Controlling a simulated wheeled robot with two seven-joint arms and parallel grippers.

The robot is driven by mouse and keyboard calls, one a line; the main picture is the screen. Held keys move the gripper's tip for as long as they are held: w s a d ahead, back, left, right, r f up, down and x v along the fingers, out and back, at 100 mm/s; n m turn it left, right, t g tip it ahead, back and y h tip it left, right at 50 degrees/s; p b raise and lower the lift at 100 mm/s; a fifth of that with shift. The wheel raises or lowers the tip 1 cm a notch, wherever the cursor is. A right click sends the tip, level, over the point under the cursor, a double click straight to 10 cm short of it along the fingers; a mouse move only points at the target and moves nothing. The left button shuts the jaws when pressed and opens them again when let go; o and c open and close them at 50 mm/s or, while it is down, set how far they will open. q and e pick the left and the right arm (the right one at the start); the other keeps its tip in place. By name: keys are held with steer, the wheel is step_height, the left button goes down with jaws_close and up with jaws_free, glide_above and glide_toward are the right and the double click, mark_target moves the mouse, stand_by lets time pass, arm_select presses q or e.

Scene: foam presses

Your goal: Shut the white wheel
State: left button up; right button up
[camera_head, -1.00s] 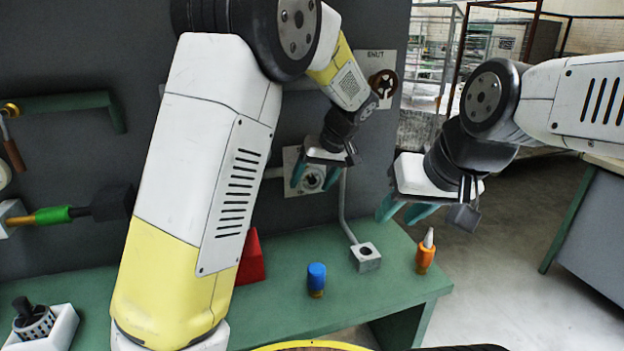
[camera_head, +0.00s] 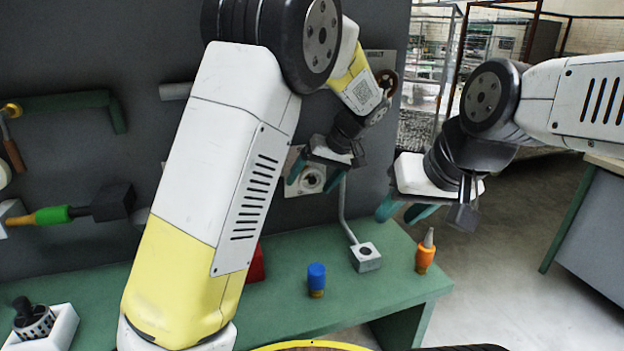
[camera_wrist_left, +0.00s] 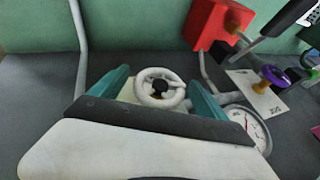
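The white wheel (camera_wrist_left: 161,88) is a small handwheel with a dark hub on a pale plate. In the left wrist view it sits between the two teal fingers of my left gripper (camera_wrist_left: 158,78), with gaps on both sides. The head view shows the wheel (camera_head: 312,181) on the dark upright panel, with my left gripper (camera_head: 311,185) in front of it, fingers apart. I cannot tell whether the fingers reach around the rim. My right gripper (camera_head: 397,216) is open and empty, out to the right above the bench edge.
A brown wheel (camera_head: 386,82) is on the panel above. A gauge (camera_wrist_left: 249,126), a purple knob (camera_wrist_left: 272,76) and a red box (camera_wrist_left: 207,25) lie right of the white wheel. A blue-capped item (camera_head: 316,280), grey block (camera_head: 366,258) and orange bottle (camera_head: 425,255) stand on the green bench (camera_head: 400,290).

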arm_select(q)
steer(key=v, duration=0.7)
steer(key=shift+d+r, duration=0.2)
steer(key=shift+r, duration=0.15)
steer(key=shift+s, duration=0.1)
